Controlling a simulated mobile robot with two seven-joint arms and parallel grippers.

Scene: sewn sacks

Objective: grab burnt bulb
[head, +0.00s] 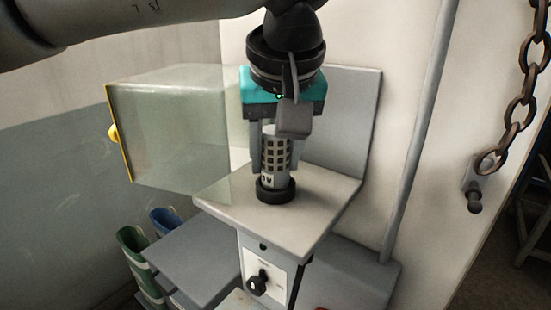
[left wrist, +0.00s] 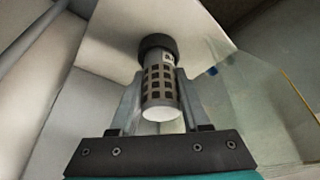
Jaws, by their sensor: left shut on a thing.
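The bulb (head: 274,150) is a pale upright cylinder with a grid of dark square patches and partly visible dark lettering near its bottom. It stands in a black ring-shaped socket (head: 275,191) on a light grey metal shelf. My left gripper (head: 276,160) comes down from above and is shut on the bulb, one finger on each side. In the left wrist view the bulb (left wrist: 161,88) lies between the two fingers, its white end toward the camera and its other end at the black socket (left wrist: 157,43). My right gripper is not in view.
A clear cover (head: 175,135) with a yellow edge and knob stands left of the shelf (head: 320,190). Below the shelf is a panel with a black knob (head: 257,285). Green (head: 133,243) and blue (head: 165,221) containers stand lower left. A grey pole (head: 420,130) and a chain (head: 520,100) are at right.

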